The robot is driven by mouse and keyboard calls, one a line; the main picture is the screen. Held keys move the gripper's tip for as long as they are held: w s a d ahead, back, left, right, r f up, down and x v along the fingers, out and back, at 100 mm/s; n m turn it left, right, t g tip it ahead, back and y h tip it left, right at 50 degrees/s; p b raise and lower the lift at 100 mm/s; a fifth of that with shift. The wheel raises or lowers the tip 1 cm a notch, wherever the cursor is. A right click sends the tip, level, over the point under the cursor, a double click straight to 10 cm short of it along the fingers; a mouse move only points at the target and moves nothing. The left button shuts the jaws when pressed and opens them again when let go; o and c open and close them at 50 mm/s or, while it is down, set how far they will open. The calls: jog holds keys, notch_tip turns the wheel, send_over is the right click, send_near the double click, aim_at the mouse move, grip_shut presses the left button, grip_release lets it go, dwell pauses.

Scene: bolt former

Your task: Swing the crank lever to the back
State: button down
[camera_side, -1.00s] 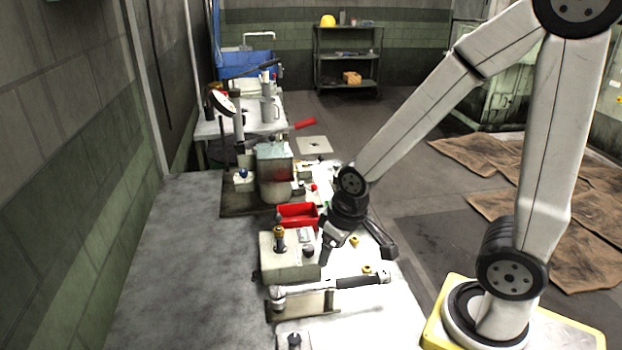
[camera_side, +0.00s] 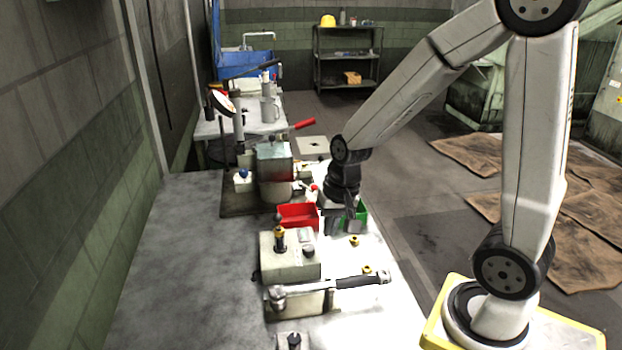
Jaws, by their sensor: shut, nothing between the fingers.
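A grey box-shaped machine (camera_side: 275,163) stands on a dark base at the far end of the bench. A small red knob (camera_side: 314,187) shows at its right side, close to my wrist; it looks like the end of the crank lever, but I cannot make out the arm of the lever. My gripper (camera_side: 341,227) points down over the bench, right of the red bin and in front of the green bin. Its fingers are shut and empty. It is apart from the red knob. My wrist hides part of the machine's right side.
A red bin (camera_side: 298,216) and a partly hidden green bin (camera_side: 362,214) flank my gripper. Brass pieces (camera_side: 354,240) lie nearer. A block with knobs (camera_side: 289,262) and a wrench-like bar (camera_side: 335,284) stand in front. The bench's left side (camera_side: 170,260) is clear.

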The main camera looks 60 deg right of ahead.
jog(key=w+d+r+m+t+y, duration=0.1)
jog(key=w+d+r+m+y, duration=0.1)
jog(key=d+m, duration=0.4)
jog(key=w+d+r+m+t+y, duration=0.1)
jog(key=w+d+r+m, duration=0.3)
jog(key=m, duration=0.7)
jog(key=shift+w+d+y, duration=0.8)
jog(key=shift+d+y, duration=0.1)
jog(key=shift+d, duration=0.1)
jog(key=shift+a+f, duration=0.1)
jog(key=shift+f, duration=0.1)
send_near(277, 222)
notch_tip(277, 222, down, 5)
jog(key=shift+w+a+f, duration=0.25)
jog(key=shift+w+a, duration=0.4)
jog(key=shift+w, duration=0.2)
